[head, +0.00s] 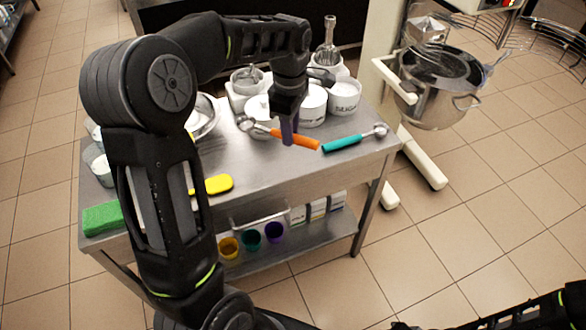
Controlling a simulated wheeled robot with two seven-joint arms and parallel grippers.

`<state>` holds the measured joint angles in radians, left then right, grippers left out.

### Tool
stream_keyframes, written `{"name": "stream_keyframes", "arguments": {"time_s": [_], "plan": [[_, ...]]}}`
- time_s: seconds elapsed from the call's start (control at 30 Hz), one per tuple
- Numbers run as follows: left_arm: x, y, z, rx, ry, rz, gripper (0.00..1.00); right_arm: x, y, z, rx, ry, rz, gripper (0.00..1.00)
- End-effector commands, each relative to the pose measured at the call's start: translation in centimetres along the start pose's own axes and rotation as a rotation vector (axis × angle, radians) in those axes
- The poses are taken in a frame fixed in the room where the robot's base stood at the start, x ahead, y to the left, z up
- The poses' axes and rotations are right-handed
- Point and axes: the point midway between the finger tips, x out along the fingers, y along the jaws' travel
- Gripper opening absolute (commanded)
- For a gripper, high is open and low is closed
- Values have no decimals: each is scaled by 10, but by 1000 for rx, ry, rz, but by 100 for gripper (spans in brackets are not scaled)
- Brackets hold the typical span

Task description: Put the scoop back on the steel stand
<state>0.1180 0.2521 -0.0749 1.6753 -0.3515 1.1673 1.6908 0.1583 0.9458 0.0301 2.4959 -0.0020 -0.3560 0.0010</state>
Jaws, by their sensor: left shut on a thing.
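My left gripper (287,132) reaches over the steel stand (280,185), a table-like unit with a lower shelf. It is shut on a scoop with an orange handle (300,140); the scoop's round metal bowl (246,123) points left. The scoop is over the stand's top; I cannot tell whether it touches the surface. A second scoop, with a teal handle (345,144), lies on the top to the right, near the front edge. Part of my right arm shows at the bottom right, but its gripper is out of view.
White tubs (343,97) crowd the back of the top. A yellow-handled tool (213,185) and a green sponge (102,218) lie at the left. Coloured cups (250,241) stand on the lower shelf. A mixer bowl (440,90) is at the right. The top's front right is mostly bare.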

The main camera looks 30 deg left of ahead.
Motion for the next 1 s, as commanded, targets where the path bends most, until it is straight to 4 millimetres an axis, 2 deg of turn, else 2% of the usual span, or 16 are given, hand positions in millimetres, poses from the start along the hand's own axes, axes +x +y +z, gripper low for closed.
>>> {"name": "stream_keyframes", "arguments": {"time_s": [0.27,0.6,1.0], "plan": [[6,0,0,0,-1,-2,0,0,0,0,1,0,1,36],[58,0,0,0,0,-3,0,-5,-2,0,1,-1,1,36],[66,0,0,0,-1,-2,0,-5,-2,0,2,-1,1,36]]}}
